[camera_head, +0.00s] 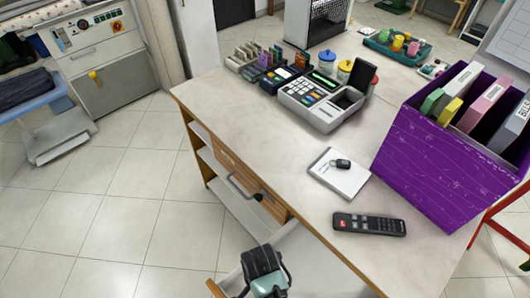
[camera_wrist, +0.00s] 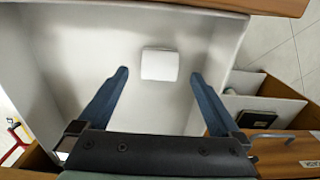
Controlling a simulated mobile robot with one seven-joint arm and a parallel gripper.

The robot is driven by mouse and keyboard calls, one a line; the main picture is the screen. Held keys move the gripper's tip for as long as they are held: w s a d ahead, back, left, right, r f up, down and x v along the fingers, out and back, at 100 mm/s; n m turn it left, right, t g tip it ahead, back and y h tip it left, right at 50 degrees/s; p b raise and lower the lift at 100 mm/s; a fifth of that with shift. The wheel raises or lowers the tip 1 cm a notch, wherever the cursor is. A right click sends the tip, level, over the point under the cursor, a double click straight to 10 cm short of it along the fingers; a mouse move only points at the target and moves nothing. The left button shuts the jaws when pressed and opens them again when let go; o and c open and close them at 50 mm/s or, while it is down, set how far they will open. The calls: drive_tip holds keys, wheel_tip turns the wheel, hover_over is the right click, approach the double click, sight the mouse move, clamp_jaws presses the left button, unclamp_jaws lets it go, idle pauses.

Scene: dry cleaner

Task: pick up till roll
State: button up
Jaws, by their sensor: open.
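The till roll (camera_wrist: 160,65) appears to be the small white block-like piece on the pale floor of a white-walled compartment (camera_wrist: 50,50) in the wrist view. I cannot see it in the head view. My gripper (camera_wrist: 160,73) is open and empty, with one blue finger on each side of the roll in the picture. The fingers seem to be above it and apart from it. In the head view my gripper (camera_head: 264,270) is low at the desk's near side, and its fingertips are hard to make out.
The desk (camera_head: 235,105) carries a cash register (camera_head: 318,100), a remote (camera_head: 369,224), a notepad (camera_head: 338,174) with a key fob (camera_head: 341,163), and a purple box (camera_head: 425,165) of folders. A dark flat item (camera_wrist: 253,117) lies in an open shelf.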

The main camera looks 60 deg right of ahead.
drive_tip(key=shift+d+f+b, duration=0.2)
drive_tip(key=shift+f+b, duration=0.3)
drive_tip(key=shift+f, duration=2.55)
drive_tip(key=shift+r, duration=0.1)
drive_tip(key=c, duration=1.4)
